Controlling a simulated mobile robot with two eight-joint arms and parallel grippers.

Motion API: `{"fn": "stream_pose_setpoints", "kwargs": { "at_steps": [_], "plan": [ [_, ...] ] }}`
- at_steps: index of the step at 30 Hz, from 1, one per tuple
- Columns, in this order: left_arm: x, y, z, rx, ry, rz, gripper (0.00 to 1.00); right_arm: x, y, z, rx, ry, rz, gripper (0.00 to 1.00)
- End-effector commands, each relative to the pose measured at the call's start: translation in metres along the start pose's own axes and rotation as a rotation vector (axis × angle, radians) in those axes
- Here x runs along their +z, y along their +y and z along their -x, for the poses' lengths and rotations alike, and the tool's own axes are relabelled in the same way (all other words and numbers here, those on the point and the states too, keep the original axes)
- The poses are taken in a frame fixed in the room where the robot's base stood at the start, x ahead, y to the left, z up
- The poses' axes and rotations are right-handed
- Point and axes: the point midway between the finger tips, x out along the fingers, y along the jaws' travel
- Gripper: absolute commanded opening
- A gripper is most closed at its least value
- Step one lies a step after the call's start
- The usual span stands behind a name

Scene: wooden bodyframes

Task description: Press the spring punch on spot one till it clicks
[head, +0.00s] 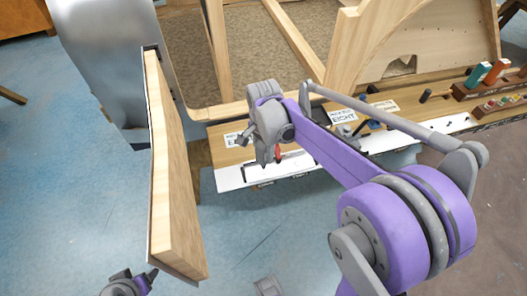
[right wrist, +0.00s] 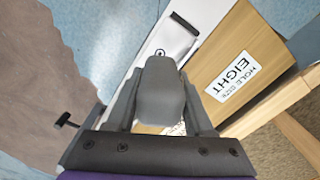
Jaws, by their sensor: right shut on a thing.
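My right gripper (head: 268,160) hangs over the front edge of the wooden bench with its jaws down. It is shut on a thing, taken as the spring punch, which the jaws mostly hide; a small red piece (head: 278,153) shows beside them. In the right wrist view the right gripper (right wrist: 160,115) is seen from behind, over the white-edged front of the bench. Spot one cannot be made out. My left gripper (head: 125,285) is at the bottom left, partly cut off; its jaws are unclear.
A card reading "EIGHT" (head: 343,115) lies on the bench; it also shows in the right wrist view (right wrist: 234,77). A wooden panel (head: 172,170) stands upright at left. Wooden frame parts (head: 300,40) rise behind the bench. A tool rack (head: 490,85) is at right.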

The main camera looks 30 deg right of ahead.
Motion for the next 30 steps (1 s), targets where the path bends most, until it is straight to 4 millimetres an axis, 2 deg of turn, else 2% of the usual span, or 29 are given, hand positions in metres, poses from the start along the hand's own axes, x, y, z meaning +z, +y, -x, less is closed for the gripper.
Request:
{"fn": "stream_pose_setpoints", "kwargs": {
  "at_steps": [20,30],
  "plan": [
    [-0.008,0.000,0.013,0.000,0.005,0.000,0.69,0.000,0.000,0.020,0.000,0.000,0.000,0.00],
    [-0.024,0.000,0.034,0.000,0.015,0.000,0.69,0.000,-0.001,0.053,-0.002,0.001,0.000,0.00]
  ]
}}
